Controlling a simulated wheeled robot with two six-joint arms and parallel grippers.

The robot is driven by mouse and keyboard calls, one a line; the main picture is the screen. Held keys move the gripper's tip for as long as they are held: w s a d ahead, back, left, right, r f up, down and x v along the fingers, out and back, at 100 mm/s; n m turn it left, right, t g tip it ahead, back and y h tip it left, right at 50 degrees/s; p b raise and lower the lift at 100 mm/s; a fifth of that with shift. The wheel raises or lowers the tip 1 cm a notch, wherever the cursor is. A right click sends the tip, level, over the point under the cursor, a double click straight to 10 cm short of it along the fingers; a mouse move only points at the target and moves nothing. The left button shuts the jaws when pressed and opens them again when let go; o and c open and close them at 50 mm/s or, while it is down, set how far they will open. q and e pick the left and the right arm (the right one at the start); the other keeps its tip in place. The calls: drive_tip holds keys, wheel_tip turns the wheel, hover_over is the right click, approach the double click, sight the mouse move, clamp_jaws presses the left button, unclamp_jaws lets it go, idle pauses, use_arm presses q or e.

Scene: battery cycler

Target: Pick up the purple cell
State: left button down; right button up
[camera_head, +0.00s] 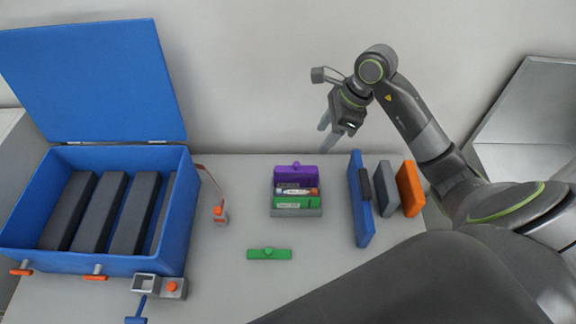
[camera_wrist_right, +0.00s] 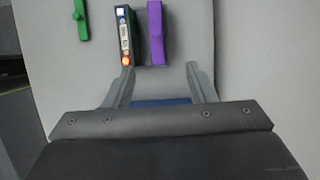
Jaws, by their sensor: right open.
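My right gripper (camera_head: 327,130) is open and empty, raised behind and to the right of the purple cell. In the right wrist view, the purple cell (camera_wrist_right: 156,40) shows beyond and between the fingertips of my right gripper (camera_wrist_right: 160,72). The green cell (camera_wrist_right: 125,38) is left of it. My left gripper is not in view.
A green bar with a knob (camera_head: 269,254) lies in front of the holder. Blue (camera_head: 359,205), grey (camera_head: 386,188) and orange (camera_head: 410,188) panels stand to the right. An open blue case (camera_head: 110,263) with dark blocks is at the left.

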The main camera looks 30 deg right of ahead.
sight(302, 168)
drive_tip(key=p+x, duration=0.1)
drive_tip(key=x, duration=0.2)
drive_tip(key=p+x, duration=0.1)
drive_tip(key=x, duration=0.3)
drive_tip(key=p+x, duration=0.1)
drive_tip(key=x, duration=0.3)
drive_tip(key=shift+s+a+f, duration=0.1)
drive_tip(key=shift+s+a, duration=0.1)
drive_tip(key=shift+s, duration=0.2)
drive_tip(key=shift+p+x, duration=1.35)
drive_tip(key=shift+x, duration=0.9)
drive_tip(key=shift+w+d+f, duration=0.1)
drive_tip(key=shift+w+f, duration=0.05)
drive_tip(key=shift+f, duration=0.5)
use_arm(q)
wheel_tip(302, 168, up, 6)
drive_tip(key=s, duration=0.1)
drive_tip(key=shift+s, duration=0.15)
use_arm(e)
drive_tip(key=shift+c, duration=0.3)
clamp_jaws()
drive_tip(key=shift+r, duration=0.15)
